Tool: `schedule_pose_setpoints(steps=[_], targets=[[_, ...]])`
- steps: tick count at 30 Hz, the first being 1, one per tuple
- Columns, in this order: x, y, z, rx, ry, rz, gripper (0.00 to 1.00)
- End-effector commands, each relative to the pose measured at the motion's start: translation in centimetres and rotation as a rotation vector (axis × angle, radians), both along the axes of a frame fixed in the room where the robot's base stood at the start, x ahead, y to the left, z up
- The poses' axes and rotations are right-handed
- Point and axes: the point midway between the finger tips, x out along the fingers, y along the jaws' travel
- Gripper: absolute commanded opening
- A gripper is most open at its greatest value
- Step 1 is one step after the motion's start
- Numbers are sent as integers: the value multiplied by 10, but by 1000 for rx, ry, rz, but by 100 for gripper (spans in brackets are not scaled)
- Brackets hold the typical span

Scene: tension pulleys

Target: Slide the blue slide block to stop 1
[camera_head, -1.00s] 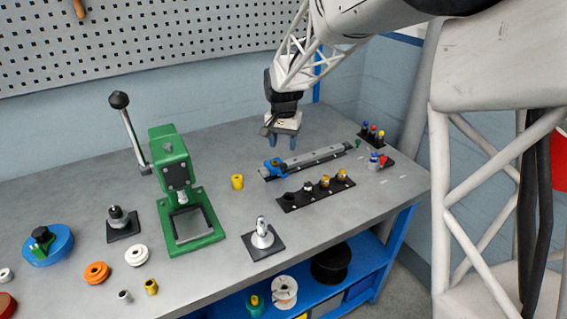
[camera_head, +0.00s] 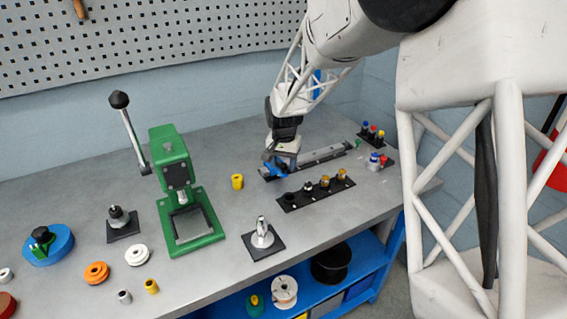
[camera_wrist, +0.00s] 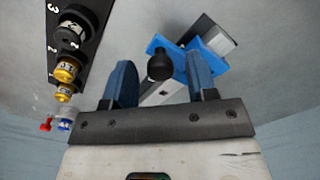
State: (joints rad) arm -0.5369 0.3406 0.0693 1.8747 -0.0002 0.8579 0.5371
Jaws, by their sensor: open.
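The blue slide block (camera_head: 267,173) sits at the left end of the grey rail (camera_head: 322,156). In the wrist view the blue slide block (camera_wrist: 216,66) shows behind my fingers, with a black knob (camera_wrist: 160,66) standing up from it. My gripper (camera_head: 280,170) is down at the block and hides part of it. In the wrist view my gripper (camera_wrist: 160,75) is open, with one blue finger on each side of the knob. A gap shows between the left finger and the knob; contact on the right is unclear. No stop marking is readable.
A black strip (camera_head: 316,193) holding several small parts lies in front of the rail; its numbers show in the wrist view (camera_wrist: 55,45). A green press (camera_head: 180,205) stands to the left, with a yellow cylinder (camera_head: 237,181) between. A rack of colored pieces (camera_head: 371,137) stands behind right.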

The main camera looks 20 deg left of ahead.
Motion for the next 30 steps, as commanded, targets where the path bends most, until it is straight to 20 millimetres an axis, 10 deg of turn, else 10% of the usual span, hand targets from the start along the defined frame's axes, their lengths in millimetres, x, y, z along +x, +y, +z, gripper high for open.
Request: schedule_pose_setpoints(steps=[8,18,30], targets=[[0,0,-1,0,-1,0,52],[0,0,0,0,-1,0,2],[6,-6,0,1,-1,-1,0]])
